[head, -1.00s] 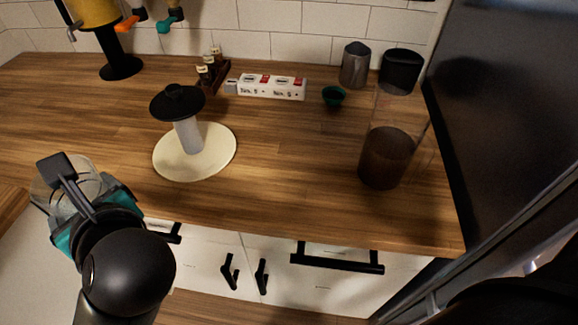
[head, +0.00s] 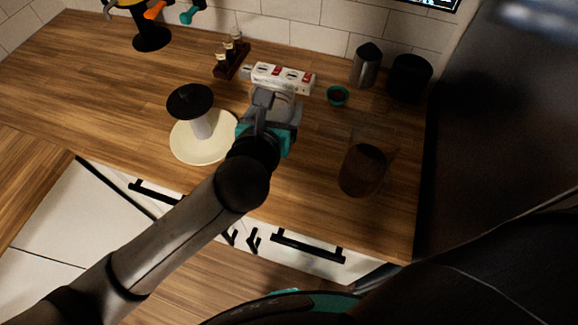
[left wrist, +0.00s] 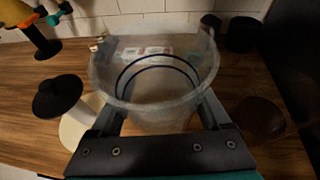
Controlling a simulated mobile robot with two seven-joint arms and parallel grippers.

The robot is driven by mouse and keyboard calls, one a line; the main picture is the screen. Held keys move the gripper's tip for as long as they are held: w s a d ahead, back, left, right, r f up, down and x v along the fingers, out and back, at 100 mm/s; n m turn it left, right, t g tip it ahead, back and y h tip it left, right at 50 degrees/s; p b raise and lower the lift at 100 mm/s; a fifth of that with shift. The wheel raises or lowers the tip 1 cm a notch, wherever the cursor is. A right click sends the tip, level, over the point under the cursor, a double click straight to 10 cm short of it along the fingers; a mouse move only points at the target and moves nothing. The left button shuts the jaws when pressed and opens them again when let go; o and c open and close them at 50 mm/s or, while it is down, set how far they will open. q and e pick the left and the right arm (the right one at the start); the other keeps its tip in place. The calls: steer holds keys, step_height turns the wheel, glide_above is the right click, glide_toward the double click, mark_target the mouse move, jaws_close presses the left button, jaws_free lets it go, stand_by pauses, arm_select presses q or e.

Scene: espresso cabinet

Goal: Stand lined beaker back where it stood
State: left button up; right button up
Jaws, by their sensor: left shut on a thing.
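The lined beaker (left wrist: 158,92) is clear with dark rings around it; in the left wrist view its wide rim faces the camera. My left gripper (head: 269,112) is shut on it, one finger on either side. In the head view the gripper hides most of the beaker, above the counter between the cream disc and the brown-filled clear container. I cannot tell whether its base touches the wood. My right gripper is not in view.
A black-topped white stand (head: 200,122) rises from a cream disc (head: 190,152) to the left. A labelled white block (head: 284,77) and a teal cup (head: 338,95) stand behind. A clear container with brown contents (head: 363,170), a metal pitcher (head: 366,66) and a black canister (head: 409,78) are right.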

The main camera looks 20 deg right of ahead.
arm_select(q)
steer(key=d+m+h+p, duration=0.1)
steer(key=d, duration=0.1)
steer(key=b, duration=0.4)
glide_above(293, 172)
steer(key=shift+m+g+h, duration=0.3)
steer(key=shift+g, duration=0.1)
step_height(293, 172, down, 15)
steer(key=shift+r, duration=0.2)
steer(key=shift+f+b, duration=1.4)
steer(key=shift+f, duration=1.2)
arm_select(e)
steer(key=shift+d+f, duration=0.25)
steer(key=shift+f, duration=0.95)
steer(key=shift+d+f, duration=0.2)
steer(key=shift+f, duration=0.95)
arm_select(q)
steer(key=shift+f, duration=0.1)
steer(key=shift+f, duration=0.15)
steer(key=o, duration=1.2)
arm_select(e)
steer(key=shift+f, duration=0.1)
arm_select(q)
steer(key=shift+r, duration=0.2)
